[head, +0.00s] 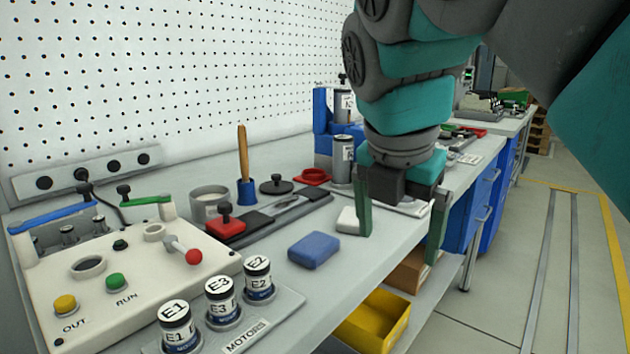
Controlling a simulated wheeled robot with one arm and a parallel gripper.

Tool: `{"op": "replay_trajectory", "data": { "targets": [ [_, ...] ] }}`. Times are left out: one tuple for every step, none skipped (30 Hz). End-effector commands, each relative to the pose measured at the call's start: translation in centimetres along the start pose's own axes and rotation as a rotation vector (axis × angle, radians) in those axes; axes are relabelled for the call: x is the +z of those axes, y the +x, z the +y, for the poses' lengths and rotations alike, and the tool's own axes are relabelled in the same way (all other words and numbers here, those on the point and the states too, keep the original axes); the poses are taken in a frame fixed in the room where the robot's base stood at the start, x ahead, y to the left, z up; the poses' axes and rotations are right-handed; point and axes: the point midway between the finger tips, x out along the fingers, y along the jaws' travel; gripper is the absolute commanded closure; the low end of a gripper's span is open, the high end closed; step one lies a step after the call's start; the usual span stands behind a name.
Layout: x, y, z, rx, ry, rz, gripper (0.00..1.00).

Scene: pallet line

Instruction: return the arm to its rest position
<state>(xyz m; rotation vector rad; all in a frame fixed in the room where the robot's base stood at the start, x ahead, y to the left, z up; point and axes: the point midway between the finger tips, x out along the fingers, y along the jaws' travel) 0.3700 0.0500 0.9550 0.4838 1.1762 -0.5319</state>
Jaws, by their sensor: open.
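My gripper (402,222) points down at the front edge of the workbench, its two green fingers apart with nothing seen between them. The arm comes in from the upper right and hides part of the bench behind it. The near finger is beside a small white block (348,220) on the bench; I cannot tell whether they touch. The other finger hangs out past the bench's front edge.
A blue block (314,250) lies left of the gripper. Labelled motors (222,304) stand on a plate at the front. A control box (120,268) is at left, grey cylinders (343,160) by a blue holder behind. A yellow bin (374,322) sits below. The right floor is clear.

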Motion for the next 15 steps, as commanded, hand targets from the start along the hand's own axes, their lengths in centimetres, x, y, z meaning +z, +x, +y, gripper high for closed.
{"op": "replay_trajectory", "data": {
  "targets": [
    [-0.2, 0.8, -0.4, -0.011, 0.056, 0.01, 0.03],
    [-0.4, 1.3, -0.7, -0.018, 0.095, 0.016, 0.03],
    [-0.6, 2.0, -1.0, -0.029, 0.15, 0.024, 0.03],
    [-0.8, 2.6, -1.3, -0.037, 0.197, 0.03, 0.03],
    [-0.9, 3.2, -1.6, -0.043, 0.246, 0.034, 0.03],
    [-1.3, 4.1, -2.1, -0.055, 0.322, 0.042, 0.03],
    [-1.6, 4.9, -2.5, -0.069, 0.385, 0.05, 0.03],
    [-2.0, 5.7, -3.0, -0.082, 0.453, 0.058, 0.03],
    [-2.5, 6.9, -3.7, -0.1, 0.552, 0.067, 0.03],
    [-3.0, 7.9, -4.2, -0.115, 0.626, 0.073, 0.03],
    [-3.4, 8.7, -4.7, -0.13, 0.702, 0.079, 0.03],
    [-4.1, 10.0, -5.5, -0.156, 0.804, 0.087, 0.03],
    [-4.7, 10.8, -6.0, -0.172, 0.88, 0.091, 0.03],
    [-5.1, 11.6, -6.5, -0.186, 0.958, 0.094, 0.03],
    [-6.0, 12.8, -7.3, -0.212, 1.059, 0.097, 0.03]
  ]
}}
